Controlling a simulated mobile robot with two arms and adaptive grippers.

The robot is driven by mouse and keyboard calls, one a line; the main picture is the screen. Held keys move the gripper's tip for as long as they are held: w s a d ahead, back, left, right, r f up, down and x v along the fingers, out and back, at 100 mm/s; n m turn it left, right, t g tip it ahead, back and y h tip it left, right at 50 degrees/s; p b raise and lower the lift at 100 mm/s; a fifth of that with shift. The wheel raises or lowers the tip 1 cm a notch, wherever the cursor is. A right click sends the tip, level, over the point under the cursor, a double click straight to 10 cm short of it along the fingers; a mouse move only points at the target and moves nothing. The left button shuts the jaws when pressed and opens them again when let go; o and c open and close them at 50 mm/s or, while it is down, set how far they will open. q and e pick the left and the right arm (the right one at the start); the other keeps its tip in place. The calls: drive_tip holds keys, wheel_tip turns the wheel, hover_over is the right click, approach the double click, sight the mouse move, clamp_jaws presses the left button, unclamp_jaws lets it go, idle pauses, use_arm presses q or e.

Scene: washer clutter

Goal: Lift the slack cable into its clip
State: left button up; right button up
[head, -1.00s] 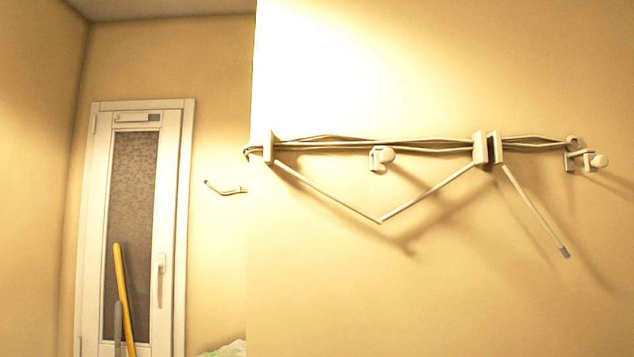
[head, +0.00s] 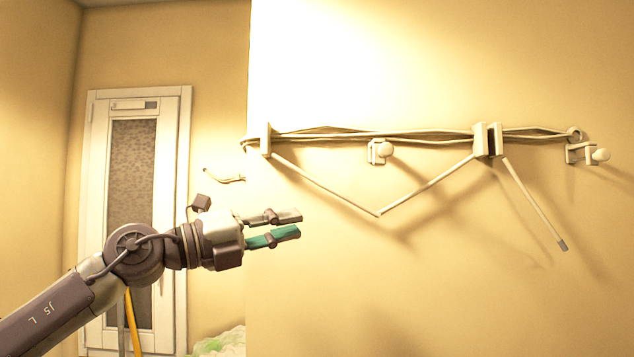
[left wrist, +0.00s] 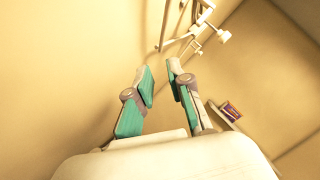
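The slack cable (head: 325,187) hangs in a V below a cable bundle on the wall, between a left bracket (head: 265,140) and a right bracket (head: 481,141). A small clip with a round knob (head: 376,153) sits on the wall above the V's low point; the slack cable is apart from it. My left gripper (head: 296,224) is open and empty, left of and slightly below the low point. The left wrist view shows its parted fingers (left wrist: 159,68), with pale wall hardware (left wrist: 190,32) beyond. My right gripper is not in view.
A loose cable end (head: 535,204) hangs from the right bracket. A second knobbed clip (head: 585,154) is at the far right. A door (head: 177,215) and a yellow pole (head: 132,325) stand at left. The wall below the cable is bare.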

sight(320, 183)
use_arm(q)
drive_tip(key=s+a+r+t+y, duration=0.1)
drive_tip(key=s+a+r+y, duration=0.15)
drive_tip(key=a+r, duration=0.4)
drive_tip(key=shift+m+y, duration=0.35)
drive_tip(key=shift+m, duration=0.05)
drive_tip(key=p+x, duration=0.2)
drive_tip(key=x, duration=0.2)
drive_tip(key=p+x, duration=0.3)
drive_tip(key=x, duration=0.1)
drive_tip(key=r+p+x, duration=0.1)
drive_tip(key=p+x, duration=0.1)
drive_tip(key=x, duration=0.3)
drive_tip(key=shift+r+p, duration=0.1)
drive_tip(key=shift+p, duration=0.3)
drive_tip(key=shift+w+d+f+p, duration=0.2)
drive_tip(key=shift+w+d+p, duration=0.1)
drive_tip(key=shift+w+d, duration=0.2)
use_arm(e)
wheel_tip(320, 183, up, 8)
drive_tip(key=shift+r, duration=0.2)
use_arm(q)
drive_tip(key=shift+c, duration=0.4)
clamp_jaws()
